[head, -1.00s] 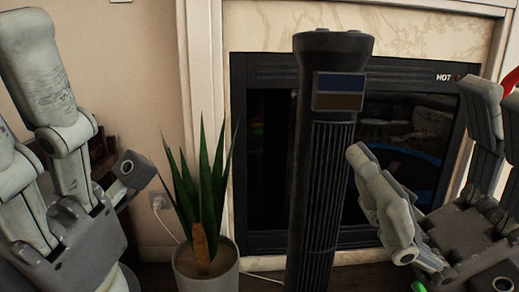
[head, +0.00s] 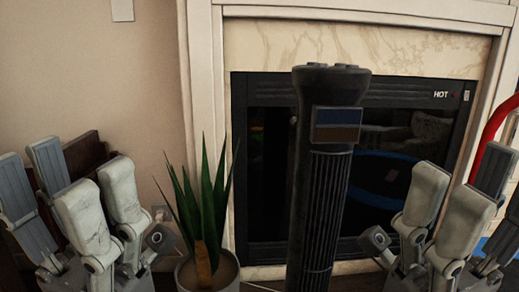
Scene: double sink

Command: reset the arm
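My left gripper (head: 85,215) is at the lower left of the head view, its several fingers pointing up and spread apart. It is open, and nothing shows between the fingers. My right gripper (head: 440,225) is at the lower right, also with several fingers up and apart. It is open and no held object shows. Both wrists are cut off by the bottom edge of the picture. The two grippers stand on either side of a dark ribbed column (head: 325,190).
A potted plant (head: 207,215) with spiky leaves stands between my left gripper and the column. A dark fireplace (head: 265,160) with a pale marble surround (head: 350,42) is behind. A red curved tube (head: 490,135) is at the right edge. A brown wooden thing (head: 85,150) is behind my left gripper.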

